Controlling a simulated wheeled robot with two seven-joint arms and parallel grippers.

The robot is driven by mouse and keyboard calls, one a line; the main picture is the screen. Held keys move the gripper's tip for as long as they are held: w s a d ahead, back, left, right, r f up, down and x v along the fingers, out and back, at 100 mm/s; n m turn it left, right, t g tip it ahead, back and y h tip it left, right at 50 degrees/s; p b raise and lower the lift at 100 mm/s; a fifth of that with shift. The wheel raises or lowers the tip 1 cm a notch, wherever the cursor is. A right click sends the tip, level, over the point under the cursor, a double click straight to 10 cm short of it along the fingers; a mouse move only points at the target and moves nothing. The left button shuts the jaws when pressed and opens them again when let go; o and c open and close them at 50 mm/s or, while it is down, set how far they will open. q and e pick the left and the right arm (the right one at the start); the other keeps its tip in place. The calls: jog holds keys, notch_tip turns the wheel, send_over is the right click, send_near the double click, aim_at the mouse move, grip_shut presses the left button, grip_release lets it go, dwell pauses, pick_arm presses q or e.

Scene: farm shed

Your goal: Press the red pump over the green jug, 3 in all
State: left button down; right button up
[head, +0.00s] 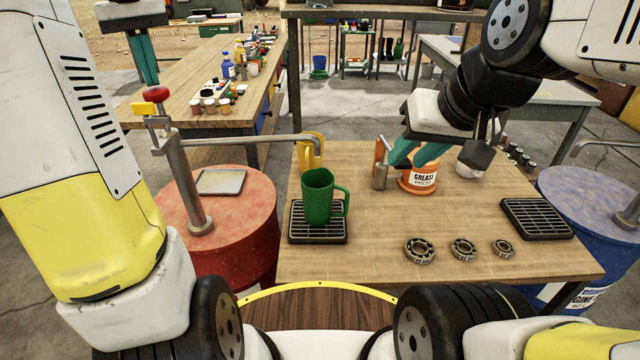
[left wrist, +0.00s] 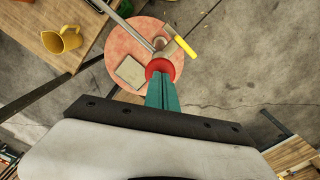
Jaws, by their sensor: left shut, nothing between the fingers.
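The red pump knob (head: 156,94) tops a grey post on the red drum (head: 250,225); its spout reaches right, over the green jug (head: 318,200). The jug stands upright on a black grate (head: 318,234); its inside is not visible. My left gripper (head: 149,80) is shut and empty, pointing down just above the knob. In the left wrist view, its teal fingers (left wrist: 162,84) overlap the edge of the red knob (left wrist: 160,67); contact cannot be told. My right gripper (head: 415,153) hangs over the table by an orange grease tub (head: 418,180); its finger gap is unclear.
A yellow jug (head: 311,150) stands behind the green jug. A metal oil can (head: 380,178) is near the tub. Three bearings (head: 463,249) lie at the front right, below an empty grate (head: 537,218). A blue drum (head: 590,205) stands to the right.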

aim_at(155, 88)
pick_arm(q)
jog(key=shift+f, duration=3.25)
jog(key=shift+r, duration=3.8)
notch_tip(155, 88, up, 6)
